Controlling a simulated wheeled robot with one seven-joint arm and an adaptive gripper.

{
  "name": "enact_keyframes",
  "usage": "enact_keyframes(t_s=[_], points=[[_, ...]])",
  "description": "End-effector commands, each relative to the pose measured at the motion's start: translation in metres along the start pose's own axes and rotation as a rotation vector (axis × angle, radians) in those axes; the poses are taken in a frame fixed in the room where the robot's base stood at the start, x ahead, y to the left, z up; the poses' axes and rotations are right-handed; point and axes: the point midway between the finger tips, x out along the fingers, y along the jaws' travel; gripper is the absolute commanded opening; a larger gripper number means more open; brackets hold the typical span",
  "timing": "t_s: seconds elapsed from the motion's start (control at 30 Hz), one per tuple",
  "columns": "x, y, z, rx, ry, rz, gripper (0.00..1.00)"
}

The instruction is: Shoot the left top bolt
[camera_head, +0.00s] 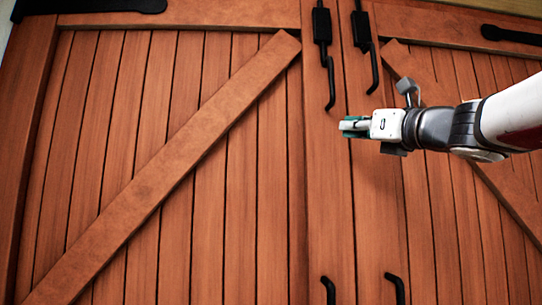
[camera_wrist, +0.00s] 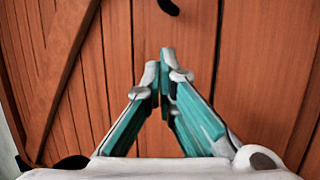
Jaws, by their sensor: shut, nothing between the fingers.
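The left top bolt (camera_head: 322,28) is black and stands upright near the top of the left door leaf. Its long handle (camera_head: 331,88) hangs down and ends in a hook. In the wrist view a black hooked tip (camera_wrist: 169,6) shows at the top edge, left of the dark seam, and looks like the end of this handle. My gripper (camera_head: 343,127) has teal fingers and is a little below and right of the handle's end, apart from it. The fingertips (camera_wrist: 165,58) are together and empty in the wrist view.
The right top bolt (camera_head: 361,30) hangs close beside on the right, with its own hooked handle. Two lower black handles, left (camera_head: 328,289) and right (camera_head: 396,287), show at the bottom. A diagonal brace (camera_head: 165,175) crosses the left leaf. The planks around my gripper are bare.

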Motion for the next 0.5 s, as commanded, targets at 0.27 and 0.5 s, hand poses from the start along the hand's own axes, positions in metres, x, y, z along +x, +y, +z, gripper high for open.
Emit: enact_keyframes(t_s=[0.27, 0.5], points=[[0.034, 0.0, 0.022, 0.0, -0.001, 0.0, 0.0], [0.043, 0.0, 0.029, 0.001, 0.0, 0.0, 0.0]])
